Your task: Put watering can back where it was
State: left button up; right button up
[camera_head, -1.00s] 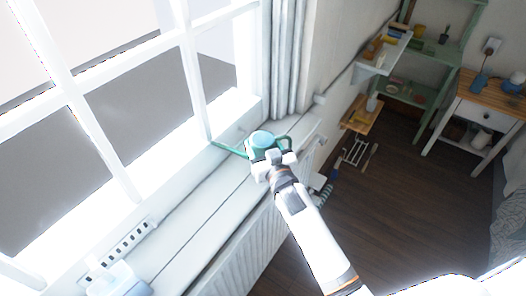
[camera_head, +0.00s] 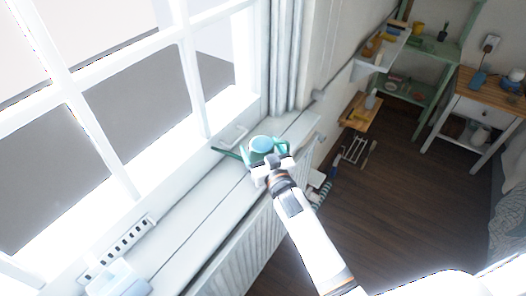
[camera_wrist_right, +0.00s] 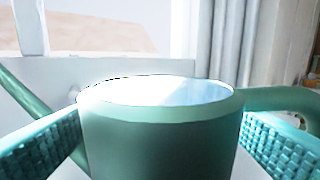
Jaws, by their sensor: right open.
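The green watering can (camera_head: 262,145) stands on the white windowsill near the curtain. Its pale blue top shows in the head view, and its spout points left toward the window. In the right wrist view the can (camera_wrist_right: 160,135) fills the middle, with the spout at left and the handle at right. My right gripper (camera_head: 265,155) is open around the can, with one teal ridged finger on each side of its body. The can's base is hidden in the wrist view. My left gripper is not in view.
The windowsill (camera_head: 195,215) runs along the window (camera_head: 190,85), with bare room left of the can. A grey curtain (camera_head: 288,60) hangs just behind it. A white wall shelf (camera_head: 380,52), a green shelf unit (camera_head: 432,85) and a wooden-topped table (camera_head: 490,92) stand at right.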

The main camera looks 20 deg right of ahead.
jog(key=s+b, duration=0.1)
jog(key=s, duration=1.1)
jog(key=shift+d+r+b, duration=0.15)
jog(key=shift+d+b, duration=0.15)
jog(key=shift+d, duration=0.15)
